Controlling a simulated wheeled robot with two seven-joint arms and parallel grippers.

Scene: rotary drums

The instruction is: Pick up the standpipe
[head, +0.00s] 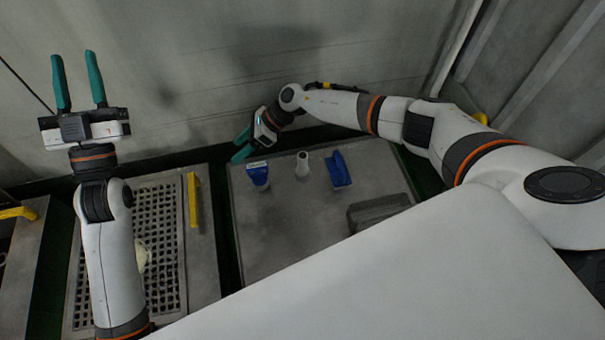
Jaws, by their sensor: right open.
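A pale grey upright tube (302,164), which looks like the standpipe, stands near the back of the grey metal table (290,225). A blue piece with a white top (258,175) stands to its left, and a blue block-like piece (339,170) is to its right. My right gripper (237,146) is open and empty, with teal fingers pointing left. In the picture it is just above the blue piece with the white top, apart from the tube. My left gripper (74,55) is raised at the left, fingers up, open and empty.
A grey box-like item (378,208) sits at the table's right side. A perforated grate (160,255) with a yellow handle (194,200) lies left of the table, across a dark gap. A wall (230,60) rises close behind. The table's middle is clear.

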